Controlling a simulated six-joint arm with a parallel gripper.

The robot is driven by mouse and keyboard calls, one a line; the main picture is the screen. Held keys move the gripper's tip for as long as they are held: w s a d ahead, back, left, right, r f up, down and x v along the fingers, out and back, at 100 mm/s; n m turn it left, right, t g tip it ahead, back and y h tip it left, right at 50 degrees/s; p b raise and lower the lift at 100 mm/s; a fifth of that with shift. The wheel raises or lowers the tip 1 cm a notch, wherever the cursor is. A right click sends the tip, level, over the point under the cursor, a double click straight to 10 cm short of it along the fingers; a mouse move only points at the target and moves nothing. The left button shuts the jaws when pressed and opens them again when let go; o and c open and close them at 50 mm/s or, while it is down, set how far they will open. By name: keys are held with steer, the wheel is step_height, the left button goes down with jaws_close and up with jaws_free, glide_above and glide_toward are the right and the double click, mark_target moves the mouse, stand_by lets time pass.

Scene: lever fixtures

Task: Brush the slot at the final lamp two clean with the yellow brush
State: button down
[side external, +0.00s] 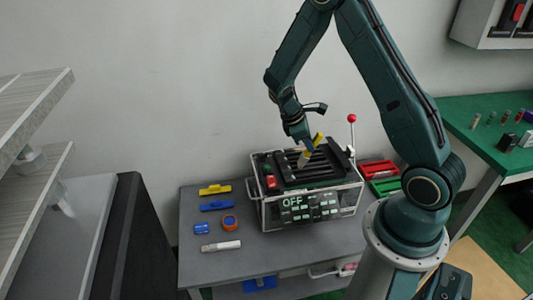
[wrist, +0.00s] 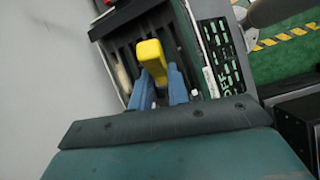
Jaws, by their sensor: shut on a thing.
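My gripper (wrist: 162,88) is shut on the yellow brush (wrist: 151,55), with a blue finger on each side of it in the wrist view. In the side view my gripper (side external: 305,147) holds the yellow brush (side external: 316,141) tilted, over the slotted top of the fixture box (side external: 318,172). I cannot tell whether the brush touches a slot, or which slot is lamp two's. The brush's lower end is hidden in the wrist view.
A lever with a red ball (side external: 351,118) stands at the box's back right. Red and green trays (side external: 378,169) sit right.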

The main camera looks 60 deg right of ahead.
steer(key=shift+r, duration=0.25)
step_height(320, 180, up, 7)
stand_by(0.9)
